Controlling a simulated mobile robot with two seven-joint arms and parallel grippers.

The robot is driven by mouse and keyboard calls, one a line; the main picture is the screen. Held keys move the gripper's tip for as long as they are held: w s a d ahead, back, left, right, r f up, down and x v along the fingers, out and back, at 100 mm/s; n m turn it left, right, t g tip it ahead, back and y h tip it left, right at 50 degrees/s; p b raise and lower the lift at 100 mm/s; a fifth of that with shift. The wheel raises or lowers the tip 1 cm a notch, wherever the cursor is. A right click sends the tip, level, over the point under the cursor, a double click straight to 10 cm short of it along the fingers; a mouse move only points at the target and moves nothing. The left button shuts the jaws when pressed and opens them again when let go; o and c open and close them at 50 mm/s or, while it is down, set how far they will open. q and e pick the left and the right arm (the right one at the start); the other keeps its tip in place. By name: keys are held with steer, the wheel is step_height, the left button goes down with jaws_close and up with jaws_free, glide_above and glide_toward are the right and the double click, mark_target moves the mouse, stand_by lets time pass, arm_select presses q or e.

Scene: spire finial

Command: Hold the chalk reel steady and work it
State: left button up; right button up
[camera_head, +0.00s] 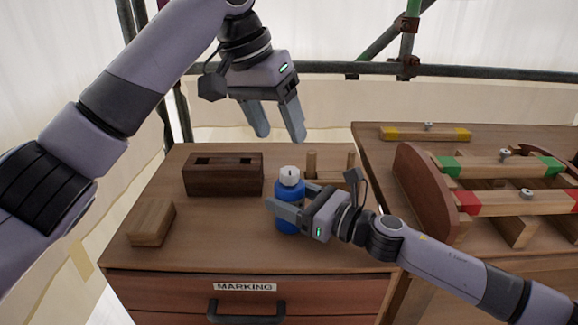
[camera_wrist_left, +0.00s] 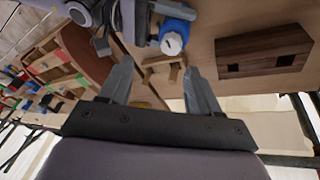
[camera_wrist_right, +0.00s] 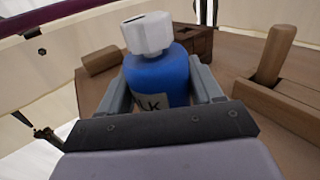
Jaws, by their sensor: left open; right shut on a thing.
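The chalk reel (camera_head: 289,193) is a blue, bottle-like body with a white cap (camera_head: 289,176), standing upright on the wooden cabinet top. In the right wrist view its label, partly hidden, shows "LK" below the cap (camera_wrist_right: 148,33). My right gripper (camera_head: 288,202) is shut on the blue body, one finger on each side. My left gripper (camera_head: 281,137) is open and empty, raised above and behind the reel, fingers pointing down. In the left wrist view the reel (camera_wrist_left: 176,27) lies beyond the open fingertips.
A dark wooden block with two square holes (camera_head: 223,176) stands left of the reel. A lighter small block (camera_head: 151,222) lies at front left. A pegged wooden rack (camera_head: 337,178) is right behind the reel. A wooden frame with green and red bars (camera_head: 422,190) stands at right.

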mark_target(289, 171)
arm_select(q)
steer(key=f+n+t, duration=0.1)
steer(key=f, duration=0.2)
steer(key=w+d+f+n+t+y, duration=0.1)
steer(key=f, duration=0.2)
steer(key=w+d+f+n+y, duration=0.1)
steer(key=f+n, duration=0.1)
steer(key=f, duration=0.1)
steer(key=shift+w+f+t, duration=0.25)
steer(key=shift+f+t, duration=0.1)
steer(key=shift+t, duration=0.05)
steer(key=c, duration=1.1)
